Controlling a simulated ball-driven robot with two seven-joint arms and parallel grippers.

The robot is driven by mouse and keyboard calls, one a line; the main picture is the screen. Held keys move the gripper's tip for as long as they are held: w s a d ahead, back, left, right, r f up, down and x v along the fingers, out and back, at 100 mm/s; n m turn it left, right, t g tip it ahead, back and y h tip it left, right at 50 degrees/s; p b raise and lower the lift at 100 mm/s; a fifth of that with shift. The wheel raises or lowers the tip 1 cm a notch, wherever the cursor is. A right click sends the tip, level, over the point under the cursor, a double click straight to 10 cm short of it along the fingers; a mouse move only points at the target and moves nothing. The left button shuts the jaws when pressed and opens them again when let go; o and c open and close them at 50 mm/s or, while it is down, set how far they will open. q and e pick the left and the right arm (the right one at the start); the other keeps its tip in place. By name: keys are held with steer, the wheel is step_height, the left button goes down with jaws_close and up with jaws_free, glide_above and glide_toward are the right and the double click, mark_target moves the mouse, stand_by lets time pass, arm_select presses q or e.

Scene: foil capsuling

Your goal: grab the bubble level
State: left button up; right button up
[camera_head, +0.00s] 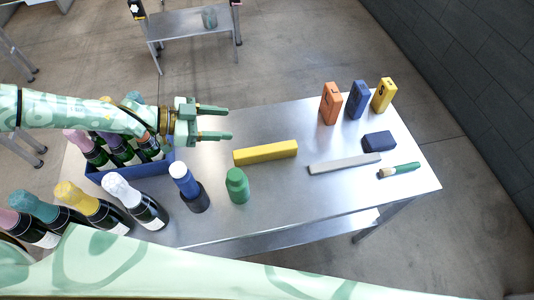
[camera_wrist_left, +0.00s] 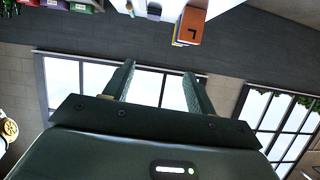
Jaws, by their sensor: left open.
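The bubble level looks to be the yellow bar (camera_head: 265,153), lying flat near the middle of the metal table (camera_head: 290,195) in the head view. My left gripper (camera_head: 229,122) is open and empty, its two fingers pointing right. In the picture it is up and to the left of the yellow bar, apart from it. In the left wrist view, the open fingers (camera_wrist_left: 159,75) have nothing between them, and the bar cannot be made out. My right gripper is not in view.
Several bottles and a blue crate (camera_head: 129,171) fill the left side. Orange (camera_head: 331,103), blue (camera_head: 357,99) and yellow (camera_head: 384,95) boxes stand at the back right. A grey bar (camera_head: 345,163) lies right.

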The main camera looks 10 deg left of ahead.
arm_select(q)
steer(key=b, duration=0.8)
glide_toward(268, 148)
steer(key=d+b, duration=0.1)
steer(key=b, duration=0.1)
steer(key=w+d+f+b, duration=0.1)
steer(key=shift+d+g+b, duration=0.1)
steer(key=shift+g+b, duration=0.2)
steer(key=shift+b, duration=0.1)
steer(key=b+x, duration=0.3)
steer(key=x, duration=0.3)
steer(key=shift+b, duration=0.4)
steer(key=shift+w+d, duration=0.15)
steer(key=shift+d, duration=0.05)
steer(key=shift+r, duration=0.2)
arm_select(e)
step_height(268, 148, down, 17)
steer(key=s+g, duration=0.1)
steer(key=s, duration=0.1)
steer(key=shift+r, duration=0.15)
arm_select(q)
steer(key=c, duration=1.2)
